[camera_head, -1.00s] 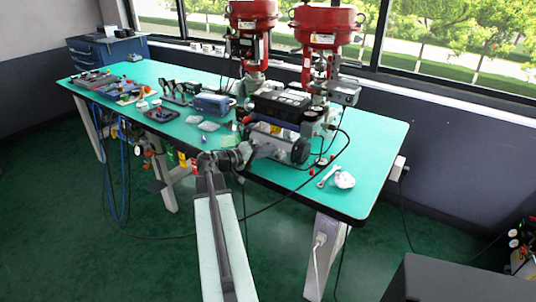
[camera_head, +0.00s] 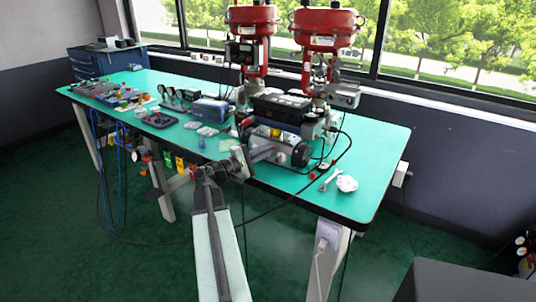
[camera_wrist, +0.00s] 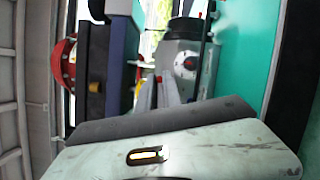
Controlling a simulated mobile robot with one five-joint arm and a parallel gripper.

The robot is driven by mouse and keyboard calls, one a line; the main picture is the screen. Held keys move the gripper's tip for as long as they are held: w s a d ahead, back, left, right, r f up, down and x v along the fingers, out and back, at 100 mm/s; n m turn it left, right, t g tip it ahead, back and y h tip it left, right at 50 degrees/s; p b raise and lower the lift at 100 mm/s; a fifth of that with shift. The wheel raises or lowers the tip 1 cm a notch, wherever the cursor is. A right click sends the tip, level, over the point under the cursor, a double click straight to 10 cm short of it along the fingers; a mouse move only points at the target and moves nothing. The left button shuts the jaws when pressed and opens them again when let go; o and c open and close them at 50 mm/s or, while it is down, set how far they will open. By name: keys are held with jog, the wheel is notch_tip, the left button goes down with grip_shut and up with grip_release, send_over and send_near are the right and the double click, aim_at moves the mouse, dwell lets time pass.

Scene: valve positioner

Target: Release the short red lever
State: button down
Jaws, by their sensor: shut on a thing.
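The short red lever (camera_wrist: 158,79) shows as a small red piece between my fingertips in the wrist view. My gripper (camera_wrist: 160,88) is shut on it, and the fingers hide most of it. A grey device body (camera_wrist: 183,62) with a round dark port is just right of the fingers. In the head view my gripper (camera_head: 250,156) is at the front of the bench, against the left side of the grey cylindrical device (camera_head: 290,150). The lever cannot be made out there behind my wrist.
The green bench (camera_head: 375,150) carries two red-topped valve actuators (camera_head: 324,28) at the back. A wrench (camera_head: 331,180) and a crumpled white cloth (camera_head: 347,184) lie at the right. Black cables (camera_head: 345,150) run past the device. A blue box (camera_head: 211,109) and small parts stand left.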

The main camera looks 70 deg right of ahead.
jog(key=shift+n, duration=0.3)
dwell(0.4)
jog(key=c, duration=1.5)
grip_release()
jog(key=b+v, duration=0.1)
jog(key=v, duration=0.7)
